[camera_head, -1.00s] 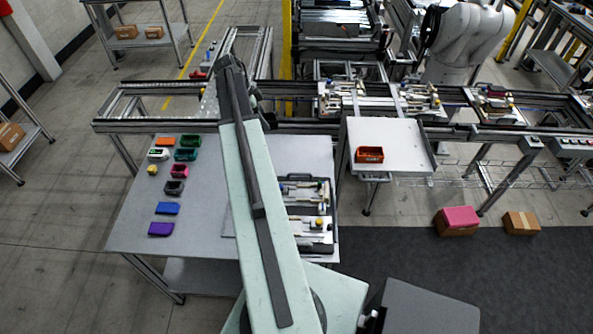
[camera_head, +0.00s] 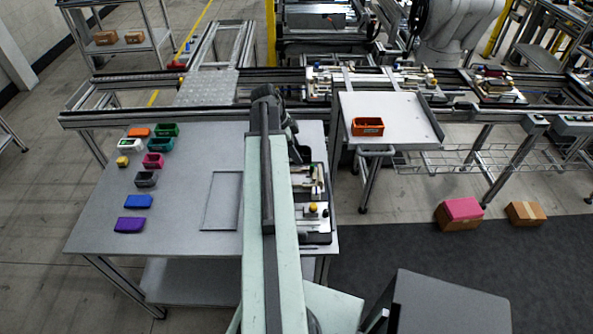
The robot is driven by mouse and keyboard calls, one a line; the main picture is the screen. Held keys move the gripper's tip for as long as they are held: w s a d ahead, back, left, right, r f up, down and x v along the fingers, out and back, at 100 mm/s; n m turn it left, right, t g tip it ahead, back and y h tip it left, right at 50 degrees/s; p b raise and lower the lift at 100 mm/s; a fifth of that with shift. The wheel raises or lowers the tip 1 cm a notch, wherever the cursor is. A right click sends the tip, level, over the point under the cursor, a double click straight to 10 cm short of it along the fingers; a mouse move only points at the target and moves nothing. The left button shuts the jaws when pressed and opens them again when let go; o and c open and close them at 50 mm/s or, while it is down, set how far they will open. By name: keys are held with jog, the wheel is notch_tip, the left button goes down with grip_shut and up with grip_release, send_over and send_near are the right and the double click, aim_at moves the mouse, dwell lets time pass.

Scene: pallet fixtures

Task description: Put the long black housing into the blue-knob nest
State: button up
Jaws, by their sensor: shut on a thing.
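My gripper (camera_head: 297,153) is small and dark at the far end of my arm, mostly hidden behind the arm and wrist. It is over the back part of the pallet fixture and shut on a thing. The long black housing is not clearly seen apart from the dark gripper and does not lie in the open on the table. The fixture (camera_head: 318,238) is a dark tray with pale nests and clamps at the table's right edge, its left side covered by my arm. An orange-yellow knob (camera_head: 313,208) shows at its front. I cannot make out the blue-knob nest.
At the table's (camera_head: 185,240) left are a dark grey housing (camera_head: 146,179), a pink one (camera_head: 153,160), green ones (camera_head: 167,129), a blue block (camera_head: 138,201) and a purple block (camera_head: 129,225). An empty rectangular frame (camera_head: 206,200) lies mid-table. An orange bin (camera_head: 367,127) stands on a side table.

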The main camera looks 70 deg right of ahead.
jog(key=shift+s+a+f, duration=0.1)
jog(key=shift+s+f, duration=0.2)
jog(key=shift+s, duration=0.05)
notch_tip(320, 180, down, 8)
jog(key=b, duration=0.7)
jog(key=shift+r, duration=0.2)
jog(key=shift+w, duration=0.2)
jog(key=shift+f+b, duration=0.1)
jog(key=shift+b, duration=0.2)
jog(key=shift+f+b, duration=0.75)
jog(key=shift+b, duration=0.05)
jog(key=o, duration=1.6)
jog(key=shift+c, duration=0.2)
